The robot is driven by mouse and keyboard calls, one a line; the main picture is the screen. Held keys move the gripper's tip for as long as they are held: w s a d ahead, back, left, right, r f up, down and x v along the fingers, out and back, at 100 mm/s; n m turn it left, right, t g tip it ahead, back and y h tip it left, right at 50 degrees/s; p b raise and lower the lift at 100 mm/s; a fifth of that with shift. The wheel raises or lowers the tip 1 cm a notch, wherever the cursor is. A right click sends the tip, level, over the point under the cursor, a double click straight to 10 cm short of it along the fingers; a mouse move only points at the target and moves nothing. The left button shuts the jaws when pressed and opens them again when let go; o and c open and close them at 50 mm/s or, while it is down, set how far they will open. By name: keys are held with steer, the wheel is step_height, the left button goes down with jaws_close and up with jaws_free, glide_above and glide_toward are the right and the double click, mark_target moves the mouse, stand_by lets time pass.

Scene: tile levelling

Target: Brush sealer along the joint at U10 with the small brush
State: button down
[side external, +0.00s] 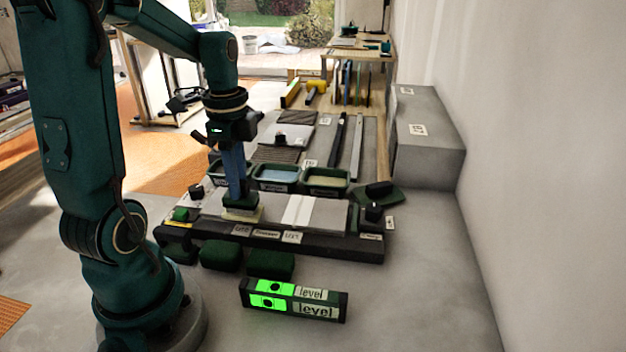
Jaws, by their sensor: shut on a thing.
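My gripper (238,190), with blue fingers, points down over the left part of the low dark bench (340,245). It is shut on a dark green block with a pale underside (242,211), at or just above the grey tile surface (205,207). I cannot tell whether this held thing is the small brush. A pale strip (298,210) crosses the tiles to its right. Small labels (266,234) line the bench's front edge; I cannot surely read U10 on any. The surface under the held block is hidden.
Green-rimmed trays (327,181) stand just behind the tiles. A level with bright green windows (292,299) and dark green blocks (270,265) lie in front. A grey step (428,135) and wall bound the right. Floor at front right is clear.

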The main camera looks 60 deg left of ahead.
steer(key=shift+f, duration=0.5)
stand_by(0.3)
steer(key=shift+w+a+r, duration=0.1)
steer(key=shift+w+a, duration=0.8)
steer(key=shift+a, duration=0.05)
steer(key=shift+w+a, duration=2.2)
steer(key=shift+w, duration=0.05)
steer(key=shift+s+d, duration=3.15)
steer(key=shift+s, duration=0.05)
steer(key=shift+r, duration=3.9)
